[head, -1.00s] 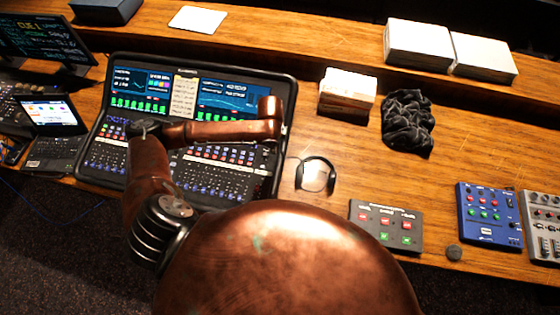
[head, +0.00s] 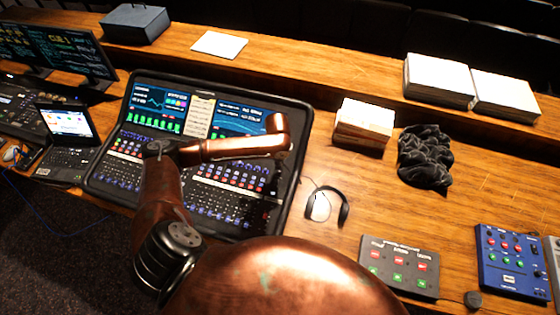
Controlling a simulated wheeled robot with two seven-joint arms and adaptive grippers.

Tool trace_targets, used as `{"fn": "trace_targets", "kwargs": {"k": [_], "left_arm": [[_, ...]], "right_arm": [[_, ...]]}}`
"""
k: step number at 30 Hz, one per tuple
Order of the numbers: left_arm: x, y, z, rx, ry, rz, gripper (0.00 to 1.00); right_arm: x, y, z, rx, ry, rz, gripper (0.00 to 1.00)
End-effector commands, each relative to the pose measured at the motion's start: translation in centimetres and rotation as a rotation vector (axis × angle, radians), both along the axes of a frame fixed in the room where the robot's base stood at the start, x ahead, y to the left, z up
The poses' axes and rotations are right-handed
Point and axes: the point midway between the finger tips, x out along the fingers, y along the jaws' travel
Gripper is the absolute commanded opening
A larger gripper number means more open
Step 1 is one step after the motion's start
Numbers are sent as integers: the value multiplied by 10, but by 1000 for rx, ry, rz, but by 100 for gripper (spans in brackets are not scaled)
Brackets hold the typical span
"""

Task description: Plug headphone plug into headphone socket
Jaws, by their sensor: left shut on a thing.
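Black headphones (head: 328,205) lie on the wooden desk, right of the large mixing console (head: 98,178). My left arm reaches over the console, and its copper wrist is above the console's right side. My left gripper (head: 290,147) barely shows at the wrist's end, close to the console's right edge. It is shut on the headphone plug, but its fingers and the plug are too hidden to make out. My right gripper is not in view.
A grey button box (head: 399,265) and a blue mixer (head: 513,262) are at the right. A paper stack (head: 363,122) and a crumpled black cloth (head: 425,156) lie behind the headphones. A laptop (head: 68,138) stands left. Bare desk surrounds the headphones.

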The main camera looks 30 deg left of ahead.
Motion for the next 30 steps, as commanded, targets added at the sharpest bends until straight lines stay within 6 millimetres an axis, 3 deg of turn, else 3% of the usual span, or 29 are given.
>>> {"fn": "trace_targets", "kwargs": {"k": [30], "left_arm": [[2, 2, -22, 0, 0, -2, 0]], "right_arm": [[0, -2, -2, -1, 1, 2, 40]]}}
